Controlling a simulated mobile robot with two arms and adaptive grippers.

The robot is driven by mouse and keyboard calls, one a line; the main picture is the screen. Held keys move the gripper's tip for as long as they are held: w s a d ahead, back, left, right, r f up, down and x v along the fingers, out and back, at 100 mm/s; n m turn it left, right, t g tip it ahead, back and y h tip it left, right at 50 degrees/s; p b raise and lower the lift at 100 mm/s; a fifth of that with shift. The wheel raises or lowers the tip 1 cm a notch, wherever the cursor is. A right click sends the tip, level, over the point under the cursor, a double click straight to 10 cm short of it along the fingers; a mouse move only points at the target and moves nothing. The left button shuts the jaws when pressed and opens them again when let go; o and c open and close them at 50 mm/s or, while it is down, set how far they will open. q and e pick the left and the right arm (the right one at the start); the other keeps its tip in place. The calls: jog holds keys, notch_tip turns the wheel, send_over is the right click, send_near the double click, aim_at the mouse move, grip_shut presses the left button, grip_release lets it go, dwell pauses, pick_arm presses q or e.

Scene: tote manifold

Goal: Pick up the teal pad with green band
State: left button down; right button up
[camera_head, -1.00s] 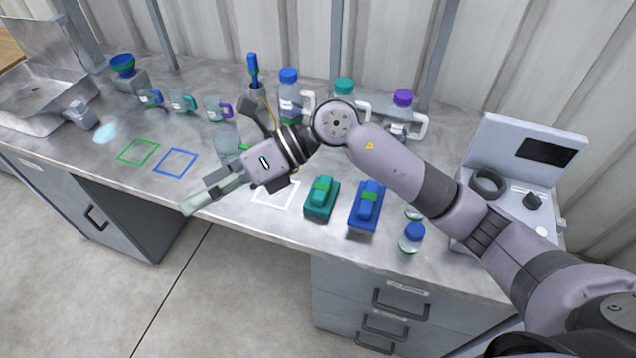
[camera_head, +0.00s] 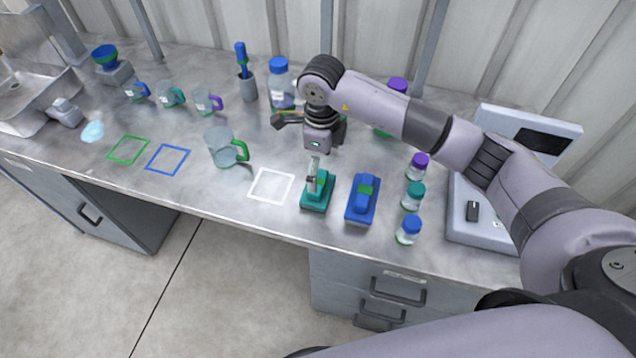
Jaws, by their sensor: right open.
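The teal pad (camera_head: 318,202) lies on the bench near its front edge, right of the white square outline. My right gripper (camera_head: 314,180) points down over it, with its fingertips at the pad's raised handle. The gripper is open. Its fingers hide most of the pad's green band, and I cannot tell whether they touch the pad. My left gripper is out of view.
A blue pad (camera_head: 360,205) with a green band lies close to the right. Small capped jars (camera_head: 409,230) stand beyond it, beside a grey instrument (camera_head: 470,225). A green-handled mug (camera_head: 224,148) stands to the left. The white outline (camera_head: 271,186) is empty.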

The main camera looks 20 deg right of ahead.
aim_at(320, 181)
notch_tip(320, 181, down, 3)
jog(key=shift+f+p, duration=0.1)
jog(key=shift+p, duration=0.2)
jog(key=f+p, duration=0.1)
jog(key=f, duration=0.2)
jog(key=f+p, duration=0.1)
jog(key=shift+s+a+f+p, duration=0.15)
jog(key=shift+s+f+p, duration=0.15)
jog(key=shift+p, duration=0.05)
jog(key=shift+f, duration=0.35)
jog(key=shift+c, duration=0.4)
jog(key=c, duration=1)
jog(key=shift+r, duration=0.15)
notch_tip(320, 181, up, 20)
jog(key=b, duration=0.5)
